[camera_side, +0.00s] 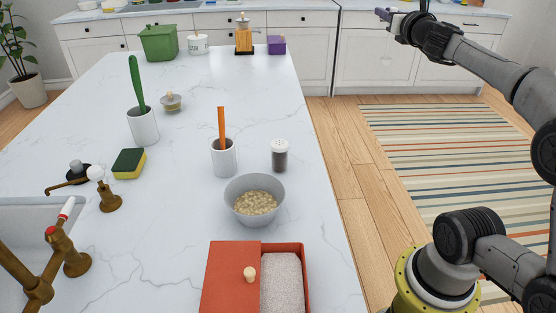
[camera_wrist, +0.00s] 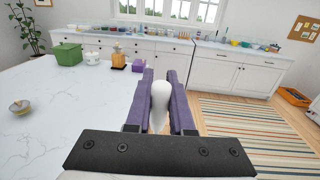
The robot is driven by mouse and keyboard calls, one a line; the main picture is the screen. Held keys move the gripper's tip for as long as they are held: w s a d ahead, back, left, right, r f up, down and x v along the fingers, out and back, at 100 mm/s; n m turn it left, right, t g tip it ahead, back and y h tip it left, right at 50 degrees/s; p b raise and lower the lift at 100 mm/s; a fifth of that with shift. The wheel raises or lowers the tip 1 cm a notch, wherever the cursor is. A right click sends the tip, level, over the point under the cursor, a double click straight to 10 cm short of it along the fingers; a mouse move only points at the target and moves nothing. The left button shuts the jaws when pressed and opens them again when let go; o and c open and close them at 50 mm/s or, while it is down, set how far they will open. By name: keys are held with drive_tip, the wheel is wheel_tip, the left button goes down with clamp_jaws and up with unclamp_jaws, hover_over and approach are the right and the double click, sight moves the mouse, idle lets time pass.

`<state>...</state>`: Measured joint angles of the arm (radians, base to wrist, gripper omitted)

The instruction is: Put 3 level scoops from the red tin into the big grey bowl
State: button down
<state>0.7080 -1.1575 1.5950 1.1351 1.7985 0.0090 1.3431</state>
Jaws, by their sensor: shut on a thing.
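The red tin (camera_side: 232,281) stands at the near edge of the counter. Its lid with a pale knob covers the left part, and pale grainy contents (camera_side: 282,284) show at right. The larger grey bowl (camera_side: 236,207) stands just behind the tin and holds beige flakes or grains. My gripper (camera_side: 384,14) is high at the upper right in the side view, far from both. In the wrist view its purple fingers are shut on a white rounded thing (camera_wrist: 160,95). I cannot tell what that thing is.
Behind the bowl stand a shaker (camera_side: 280,157), a white cup (camera_side: 224,160) with an orange handle and another (camera_side: 143,127) with a green handle. A small bowl (camera_side: 171,103), a sponge (camera_side: 129,163) and brass taps (camera_side: 66,250) are at left. The counter's right side is clear.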

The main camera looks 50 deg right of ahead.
drive_tip(key=shift+r, duration=2)
